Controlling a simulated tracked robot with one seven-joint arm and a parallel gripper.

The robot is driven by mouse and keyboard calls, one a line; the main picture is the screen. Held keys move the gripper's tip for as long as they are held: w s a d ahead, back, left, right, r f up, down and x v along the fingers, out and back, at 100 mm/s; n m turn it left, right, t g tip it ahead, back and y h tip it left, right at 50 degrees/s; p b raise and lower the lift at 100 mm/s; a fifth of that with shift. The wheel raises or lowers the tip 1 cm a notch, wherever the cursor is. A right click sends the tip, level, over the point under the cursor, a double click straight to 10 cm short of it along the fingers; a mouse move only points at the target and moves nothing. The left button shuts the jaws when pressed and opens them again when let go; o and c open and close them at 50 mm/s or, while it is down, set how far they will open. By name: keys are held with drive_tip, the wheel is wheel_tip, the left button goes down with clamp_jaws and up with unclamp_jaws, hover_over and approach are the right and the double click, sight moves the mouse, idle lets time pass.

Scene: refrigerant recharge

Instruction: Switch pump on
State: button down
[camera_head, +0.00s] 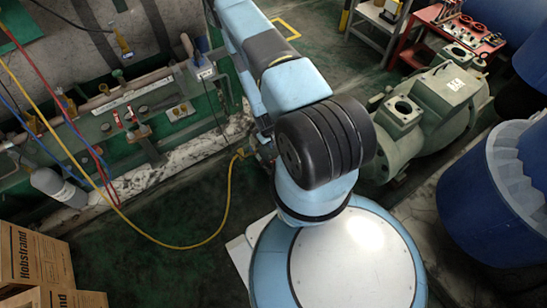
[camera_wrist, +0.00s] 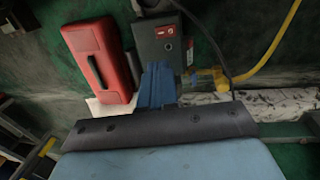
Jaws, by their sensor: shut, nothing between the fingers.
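In the wrist view, a dark grey box, seemingly the pump (camera_wrist: 158,42), has a small red switch or label (camera_wrist: 166,31) on its face. A small round mark sits below the red part. The switch position is too small to tell. My gripper (camera_wrist: 157,70) has its blue fingers shut and empty. The fingertips overlap the lower part of the box face in the picture, below the red part; I cannot tell whether they touch. In the head view my arm hides the gripper and most of the pump.
A red case (camera_wrist: 103,60) lies left of the box. A yellow hose (camera_wrist: 275,48) meets a brass fitting right of it; a dark cable runs between. In the head view, a green compressor (camera_head: 440,105) and blue barrel (camera_head: 470,200) stand right, cardboard boxes (camera_head: 35,262) lower left.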

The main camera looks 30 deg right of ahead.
sight(275, 158)
drive_tip(key=shift+f, duration=0.1)
drive_tip(key=f, duration=0.4)
drive_tip(key=d+f, duration=0.1)
drive_tip(key=f, duration=0.4)
drive_tip(key=d+f, duration=0.1)
drive_tip(key=f, duration=0.3)
drive_tip(key=shift+f, duration=0.3)
drive_tip(key=shift+a+f, duration=0.1)
drive_tip(key=shift+s+f, duration=0.1)
idle(0.3)
drive_tip(key=shift+a, duration=0.8)
